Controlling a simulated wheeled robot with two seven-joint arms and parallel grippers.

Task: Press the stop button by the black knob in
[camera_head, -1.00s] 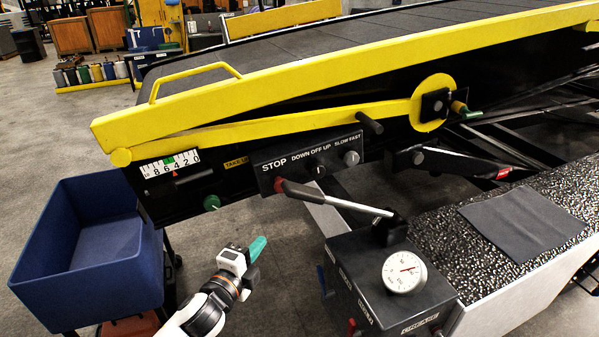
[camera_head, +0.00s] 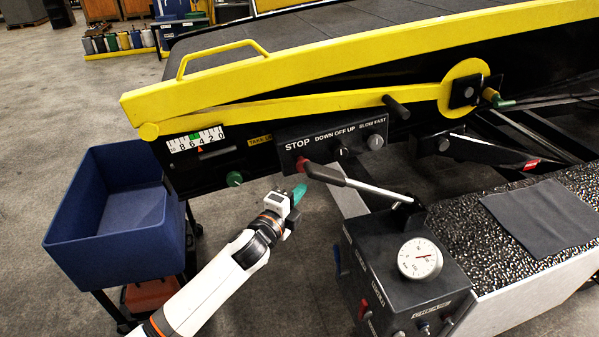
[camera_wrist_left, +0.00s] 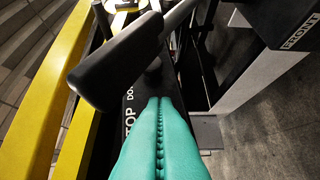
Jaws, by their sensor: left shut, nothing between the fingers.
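The red stop button (camera_head: 302,163) sits under the word STOP on the black control panel (camera_head: 333,137). The black lever grip (camera_head: 324,174) partly covers it. A black selector knob (camera_head: 345,153) is right of it, under DOWN OFF UP. My left gripper (camera_head: 299,192), with teal fingers, is shut and empty, just below the button and grip in the picture; I cannot tell whether it touches anything. In the left wrist view the closed fingers (camera_wrist_left: 160,125) point at the panel, and the grip (camera_wrist_left: 118,62) looms ahead. The red button is hidden there. My right gripper is out of view.
The lever rises from a black box with a gauge (camera_head: 420,258). A green knob (camera_head: 234,179) is left of the panel. A blue bin (camera_head: 75,240) stands at left. The yellow conveyor rail (camera_head: 330,58) runs above. Floor between bin and box is clear.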

